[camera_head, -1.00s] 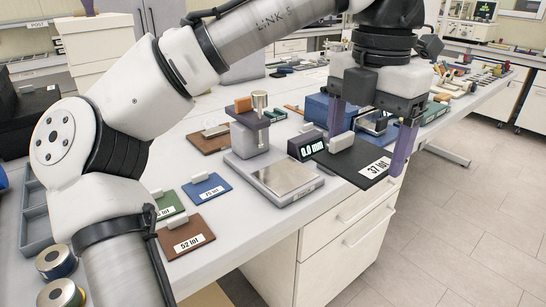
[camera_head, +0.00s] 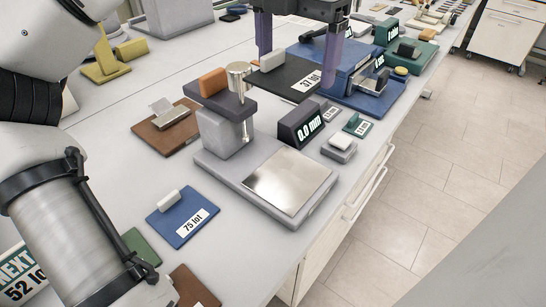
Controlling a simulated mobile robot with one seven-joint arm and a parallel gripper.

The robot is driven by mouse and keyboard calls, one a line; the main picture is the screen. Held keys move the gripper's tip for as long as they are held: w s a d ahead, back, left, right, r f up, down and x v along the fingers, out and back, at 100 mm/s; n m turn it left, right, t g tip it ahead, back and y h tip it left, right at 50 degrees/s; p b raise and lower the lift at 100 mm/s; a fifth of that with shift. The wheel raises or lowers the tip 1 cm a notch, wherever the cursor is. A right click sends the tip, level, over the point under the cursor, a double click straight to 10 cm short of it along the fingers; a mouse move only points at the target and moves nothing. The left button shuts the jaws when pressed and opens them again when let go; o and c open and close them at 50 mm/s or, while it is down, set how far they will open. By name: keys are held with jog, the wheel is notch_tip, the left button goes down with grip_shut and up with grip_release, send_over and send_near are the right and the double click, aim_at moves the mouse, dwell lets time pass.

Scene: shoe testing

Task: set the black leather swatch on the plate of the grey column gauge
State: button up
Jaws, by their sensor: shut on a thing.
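The black leather swatch (camera_head: 285,80) carries a white "37 lot" label and a pale grip block. My gripper (camera_head: 295,62) is shut on it, with purple fingers at its two sides. The swatch is held behind the grey column gauge (camera_head: 226,135), near the blue instrument. The gauge's bare metal plate (camera_head: 290,181) faces up at the front of its base, with nothing on it. The gauge's dark display (camera_head: 301,123) reads 0.0 mm. The gauge's column carries an orange block and a metal cylinder. The height of the swatch above the table is hard to tell.
A blue swatch (camera_head: 183,217) labelled "75 lot" and a brown swatch (camera_head: 165,128) lie left of the gauge. A blue instrument (camera_head: 358,76) stands behind right. Small tagged samples (camera_head: 340,149) lie right of the gauge. My arm covers the lower left.

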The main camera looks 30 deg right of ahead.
jog(key=b, duration=0.4)
send_over(288, 175)
notch_tip(288, 175, down, 15)
jog(key=shift+r, duration=0.2)
jog(key=shift+f, duration=2.65)
jog(key=shift+f, duration=0.1)
jog(key=o, duration=0.6)
jog(key=shift+f, duration=0.1)
jog(key=shift+c, duration=0.2)
jog(key=o, duration=0.4)
notch_tip(288, 175, up, 12)
jog(key=p, duration=0.1)
jog(key=shift+r+p, duration=0.25)
jog(key=shift+p, duration=0.1)
